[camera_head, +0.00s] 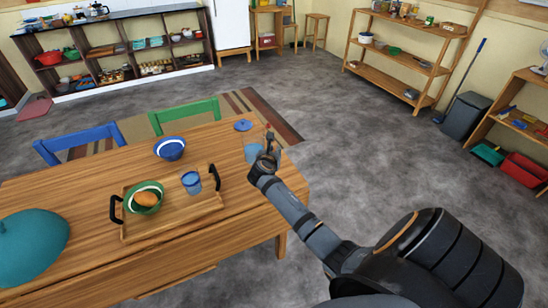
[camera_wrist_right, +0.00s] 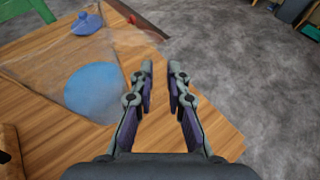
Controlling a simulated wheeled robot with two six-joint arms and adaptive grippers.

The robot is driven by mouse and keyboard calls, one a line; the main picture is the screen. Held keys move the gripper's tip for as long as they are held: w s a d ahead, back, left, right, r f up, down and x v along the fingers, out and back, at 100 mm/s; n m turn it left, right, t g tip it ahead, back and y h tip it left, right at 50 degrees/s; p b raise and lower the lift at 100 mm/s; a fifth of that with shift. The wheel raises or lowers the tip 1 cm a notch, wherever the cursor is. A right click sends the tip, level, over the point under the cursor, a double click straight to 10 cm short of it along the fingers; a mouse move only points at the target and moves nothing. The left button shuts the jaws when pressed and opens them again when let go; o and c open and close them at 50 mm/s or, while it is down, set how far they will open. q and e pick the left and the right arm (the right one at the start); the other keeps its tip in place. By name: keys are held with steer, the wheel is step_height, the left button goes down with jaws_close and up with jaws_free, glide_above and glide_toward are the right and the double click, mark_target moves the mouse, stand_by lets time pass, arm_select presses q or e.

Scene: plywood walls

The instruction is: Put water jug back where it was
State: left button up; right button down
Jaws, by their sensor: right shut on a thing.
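The water jug (camera_head: 254,152) is clear, with blue water low inside and a blue lid (camera_head: 243,125). It is upright at the far right corner of the wooden table (camera_head: 215,140). My right gripper (camera_head: 268,143) is at the jug's right side, shut on it, apparently at the clear handle. In the right wrist view the jug's blue water (camera_wrist_right: 95,90) and blue lid (camera_wrist_right: 87,24) lie left of the fingers (camera_wrist_right: 161,75). The clear walls and handle are hard to make out. I cannot tell whether the jug's base touches the table. My left gripper is out of view.
A wooden tray (camera_head: 175,222) with black handles holds a green bowl (camera_head: 136,208) with bread and a blue cup (camera_head: 191,183). A blue bowl (camera_head: 170,148) stands behind it. A teal rounded thing (camera_head: 32,245) is at the left. Blue (camera_head: 78,140) and green (camera_head: 185,114) chairs line the far side.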

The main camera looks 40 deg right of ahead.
steer(key=shift+w+d+f, duration=0.1)
steer(key=shift+w+f, duration=0.1)
steer(key=shift+f, duration=1.5)
steer(key=shift+f, duration=0.1)
steer(key=c, duration=1.3)
jaws_free()
steer(key=shift+f, duration=0.1)
steer(key=shift+s+r, duration=0.25)
steer(key=v, duration=1.1)
steer(key=shift+s+a+r, duration=0.15)
steer(key=shift+a, duration=0.2)
